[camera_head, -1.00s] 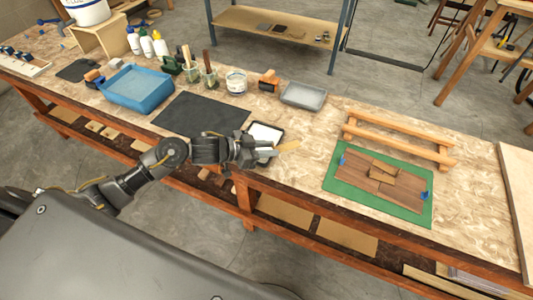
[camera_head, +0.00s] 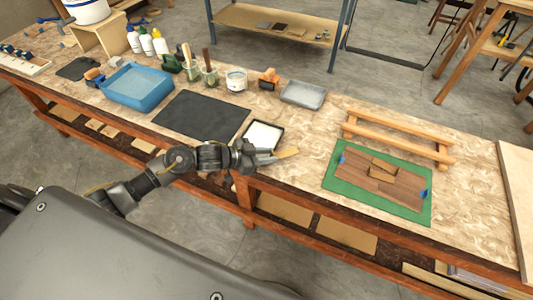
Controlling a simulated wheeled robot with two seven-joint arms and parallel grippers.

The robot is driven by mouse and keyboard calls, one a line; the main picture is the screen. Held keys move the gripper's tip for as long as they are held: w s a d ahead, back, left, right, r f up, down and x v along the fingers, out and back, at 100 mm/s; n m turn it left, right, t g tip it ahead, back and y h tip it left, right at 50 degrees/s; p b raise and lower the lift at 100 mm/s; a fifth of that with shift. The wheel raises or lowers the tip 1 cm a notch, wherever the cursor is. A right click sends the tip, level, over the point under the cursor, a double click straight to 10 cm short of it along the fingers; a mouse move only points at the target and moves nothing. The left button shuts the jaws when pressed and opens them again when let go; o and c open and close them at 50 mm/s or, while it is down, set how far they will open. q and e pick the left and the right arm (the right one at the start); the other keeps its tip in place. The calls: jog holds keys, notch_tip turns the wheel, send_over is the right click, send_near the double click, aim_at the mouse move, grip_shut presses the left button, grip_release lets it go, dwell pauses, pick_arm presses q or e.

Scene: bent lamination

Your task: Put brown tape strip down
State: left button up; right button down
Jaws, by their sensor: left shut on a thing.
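My left gripper (camera_head: 268,157) is shut on a small tan-brown strip (camera_head: 288,152) near the front edge of the workbench. The strip sticks out to the right of the fingers. I cannot tell whether it touches the bench top or hangs just above it. The gripper is just in front of a small dark-rimmed tray with a white inside (camera_head: 262,136). My right gripper is not in view.
To the right, a green mat (camera_head: 333,183) bears dark wood planks (camera_head: 360,180) with blue bits at two ends and small brown pieces on top. A wooden rail frame (camera_head: 397,138) stands behind. A black mat (camera_head: 203,116) and blue tub (camera_head: 138,88) are left.

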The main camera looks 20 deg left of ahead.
pick_arm(q)
jog(key=o, duration=1)
jog(key=shift+c, duration=0.2)
jog(key=shift+r, duration=0.3)
jog(key=shift+r+p, duration=0.4)
jog(key=shift+r, duration=0.15)
jog(key=b+v, duration=0.2)
jog(key=v, duration=0.9)
jog(key=shift+s+a, duration=0.25)
jog(key=shift+a, duration=0.1)
